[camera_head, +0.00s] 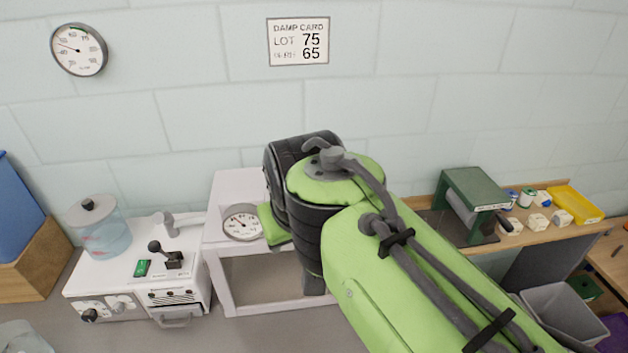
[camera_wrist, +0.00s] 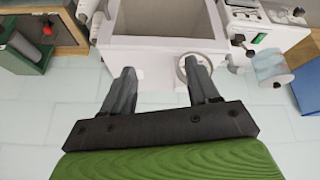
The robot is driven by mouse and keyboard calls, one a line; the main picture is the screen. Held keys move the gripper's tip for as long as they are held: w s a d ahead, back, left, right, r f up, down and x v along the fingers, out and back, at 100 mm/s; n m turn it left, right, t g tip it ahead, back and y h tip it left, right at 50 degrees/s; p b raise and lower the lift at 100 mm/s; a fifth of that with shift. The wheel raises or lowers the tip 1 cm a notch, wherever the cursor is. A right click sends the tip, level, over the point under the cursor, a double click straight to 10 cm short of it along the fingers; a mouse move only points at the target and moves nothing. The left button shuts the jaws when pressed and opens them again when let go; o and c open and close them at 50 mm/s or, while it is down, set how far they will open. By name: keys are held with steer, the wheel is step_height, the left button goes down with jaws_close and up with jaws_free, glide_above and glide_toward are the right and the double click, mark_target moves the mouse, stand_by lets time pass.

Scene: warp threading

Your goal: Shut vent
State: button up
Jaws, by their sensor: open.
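A white machine (camera_head: 95,283) with a water tank (camera_head: 107,232) on top stands at left in the head view. A slatted part at its lower front, which looks like the vent (camera_head: 180,296), has a grey handle sticking out below it. The vent looks tilted out, but how far is hard to tell. In the wrist view the machine (camera_wrist: 240,22) is at the upper right, and I cannot make out the vent there. My gripper (camera_wrist: 160,88) is open and empty, pointing at a white stand (camera_wrist: 150,46), apart from the machine. My arm hides the gripper in the head view.
The stand (camera_head: 222,262) with a round dial (camera_head: 241,222) is right of the machine. A black lever (camera_head: 157,248) and a green switch (camera_head: 142,268) are on the machine's top. A wooden box (camera_head: 32,262) stands left. A bench with a green device (camera_head: 474,190) is right.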

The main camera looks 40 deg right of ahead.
steer(key=w+d+r+m+g+p, duration=0.1)
steer(key=w+d+m+p, duration=0.3)
steer(key=w+d, duration=1.3)
steer(key=shift+m+h, duration=0.3)
steer(key=shift+m, duration=0.2)
steer(key=x, duration=0.5)
steer(key=a+b+x, duration=0.1)
steer(key=x, duration=0.9)
steer(key=shift+w+a+f, duration=0.15)
steer(key=shift+w+f, duration=0.05)
steer(key=shift+w, duration=0.05)
steer(key=c, duration=1)
steer(key=shift+c, duration=0.2)
